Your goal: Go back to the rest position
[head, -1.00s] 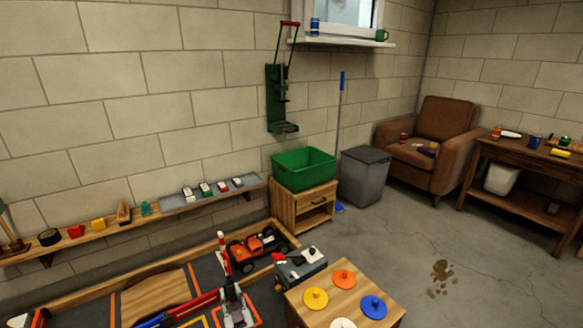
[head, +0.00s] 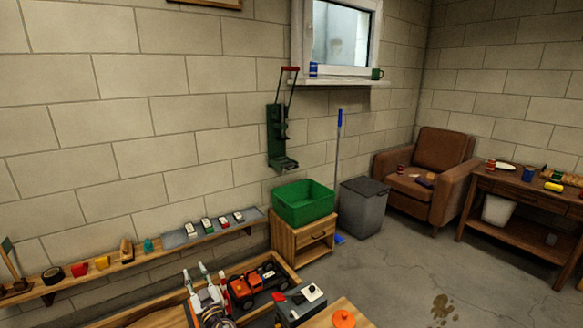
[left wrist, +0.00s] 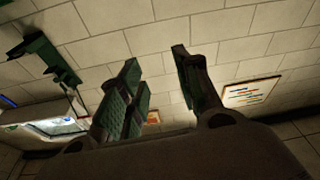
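My left gripper (head: 205,275) rises from the bottom edge in the head view, just left of the orange car, its fingers pointing up. In the left wrist view its two dark fingers (left wrist: 155,60) are spread apart with nothing between them, facing the block wall. The orange and black racecar (head: 254,284) sits inside the wooden-edged track area (head: 172,318); part of it is behind my gripper. My right gripper is in neither view.
A wall shelf (head: 150,253) holds several small items. A green bin (head: 303,203) stands on a wooden cabinet (head: 292,240), beside a grey trash can (head: 363,210). A grey box-like device (head: 300,305) and a wooden table (head: 350,310) are at the bottom.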

